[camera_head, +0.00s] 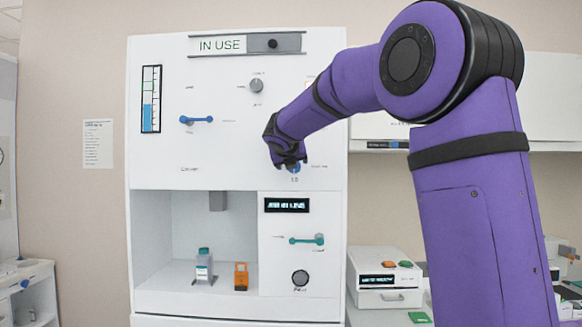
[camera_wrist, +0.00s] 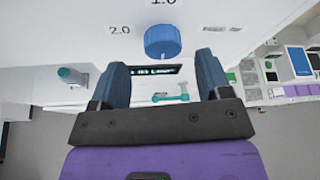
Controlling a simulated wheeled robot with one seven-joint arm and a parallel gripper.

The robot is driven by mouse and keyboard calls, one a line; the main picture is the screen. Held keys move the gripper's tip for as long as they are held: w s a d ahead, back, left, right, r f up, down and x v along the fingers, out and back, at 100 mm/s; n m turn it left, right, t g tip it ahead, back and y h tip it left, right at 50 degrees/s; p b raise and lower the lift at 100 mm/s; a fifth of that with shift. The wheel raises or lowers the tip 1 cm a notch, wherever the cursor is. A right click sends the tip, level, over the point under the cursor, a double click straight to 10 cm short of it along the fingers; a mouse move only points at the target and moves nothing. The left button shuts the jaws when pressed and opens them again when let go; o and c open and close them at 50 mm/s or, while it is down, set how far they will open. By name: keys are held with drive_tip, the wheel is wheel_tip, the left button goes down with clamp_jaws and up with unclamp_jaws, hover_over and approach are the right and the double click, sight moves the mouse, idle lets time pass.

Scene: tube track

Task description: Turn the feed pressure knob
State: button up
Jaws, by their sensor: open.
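A blue knob (camera_wrist: 162,42) shows in the wrist view on the white panel, with "1.0" above it and "2.0" at its left. In the head view only a little of the blue knob (camera_head: 294,168) shows below my gripper (camera_head: 287,156). My gripper's two fingers (camera_wrist: 161,68) are open and empty, with the knob centred beyond the gap between their tips. I cannot tell whether either finger touches it. A grey round knob (camera_head: 256,86) sits higher on the panel. The small labels are too blurred to read, so none visibly says feed pressure.
A small white device (camera_head: 384,280) stands at right.

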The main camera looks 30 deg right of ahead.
drive_tip(key=x, duration=0.4)
drive_tip(key=shift+w+d, duration=0.1)
drive_tip(key=shift+d, duration=0.2)
drive_tip(key=c, duration=0.9)
